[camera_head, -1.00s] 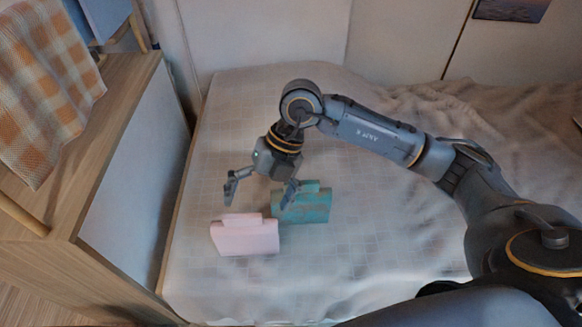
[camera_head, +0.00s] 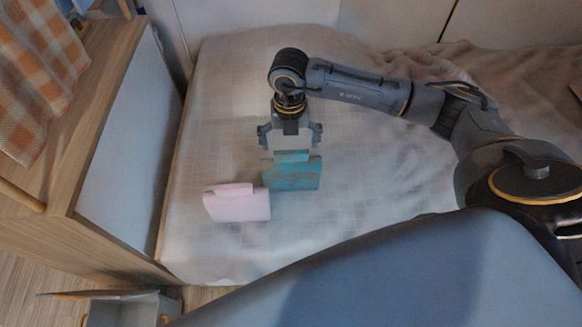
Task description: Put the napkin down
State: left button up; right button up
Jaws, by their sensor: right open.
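A teal patterned napkin pack (camera_head: 292,175) and a pink one (camera_head: 237,207) lie side by side on the bed (camera_head: 350,215), the pink one to the left and a little nearer. Their near edges almost meet or touch. I cannot tell which is the task's napkin. My right gripper (camera_head: 290,146) is open, fingers spread, at the far edge of the teal pack. The teal pack's narrow raised top part lies between or just below the fingertips; nothing looks gripped. My left gripper is not in view.
A wooden cabinet (camera_head: 105,90) with an orange checked cloth (camera_head: 38,75) stands left of the bed. A grey open box or drawer (camera_head: 120,310) shows at the bottom left. The bed is clear right of the packs.

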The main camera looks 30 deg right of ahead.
aim_at(291, 152)
notch_tip(291, 152, down, 4)
jog(key=shift+d+f, duration=0.15)
jog(key=shift+f, duration=0.05)
jog(key=shift+c, duration=0.4)
jog(key=shift+r, duration=0.1)
jog(key=c, duration=1.3)
